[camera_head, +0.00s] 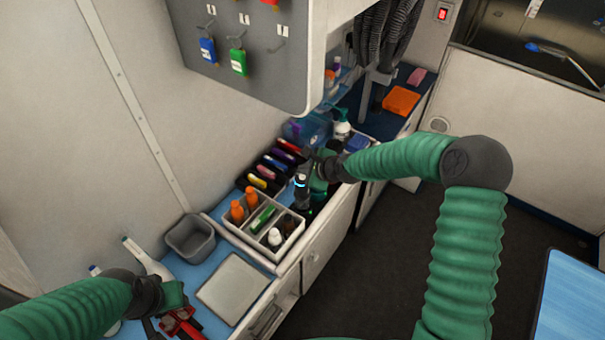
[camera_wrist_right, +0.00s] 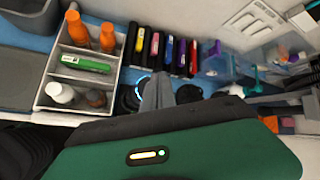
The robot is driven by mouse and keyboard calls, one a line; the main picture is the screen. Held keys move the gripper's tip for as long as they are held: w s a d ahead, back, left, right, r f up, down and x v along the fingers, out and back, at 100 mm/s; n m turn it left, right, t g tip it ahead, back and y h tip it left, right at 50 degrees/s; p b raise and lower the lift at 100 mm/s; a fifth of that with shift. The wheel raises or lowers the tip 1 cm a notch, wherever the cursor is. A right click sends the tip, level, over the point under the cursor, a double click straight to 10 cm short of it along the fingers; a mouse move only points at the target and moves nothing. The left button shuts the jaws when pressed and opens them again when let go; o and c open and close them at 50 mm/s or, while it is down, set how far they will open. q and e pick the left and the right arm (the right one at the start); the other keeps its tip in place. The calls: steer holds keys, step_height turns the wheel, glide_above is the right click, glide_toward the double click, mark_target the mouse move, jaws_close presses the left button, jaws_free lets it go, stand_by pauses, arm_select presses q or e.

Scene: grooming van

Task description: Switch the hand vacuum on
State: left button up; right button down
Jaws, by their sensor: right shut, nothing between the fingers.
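A dark upright device with a glowing blue ring (camera_head: 301,184), which looks like the hand vacuum, stands on the counter just right of the divided caddy. Its blue-lit top (camera_wrist_right: 130,98) shows beside my right fingers in the wrist view. My right gripper (camera_wrist_right: 158,82) is shut and empty, its fingertips close to the device; I cannot tell if they touch it. The gripper's body hides much of the device. In the head view my right gripper (camera_head: 308,160) is partly hidden by its wrist. My left gripper (camera_head: 172,326) is low at the left, near red-handled tools; its fingers are unclear.
The light caddy (camera_head: 273,259) holds orange and other bottles and a green item. Several coloured items stand in a dark rack (camera_head: 264,184) behind. A grey bin (camera_head: 190,240) and a pale board (camera_head: 232,290) are at left. An overhead cabinet (camera_head: 250,75) hangs above.

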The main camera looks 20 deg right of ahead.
mark_target(304, 180)
step_height(304, 180, up, 6)
steer(key=p, duration=0.5)
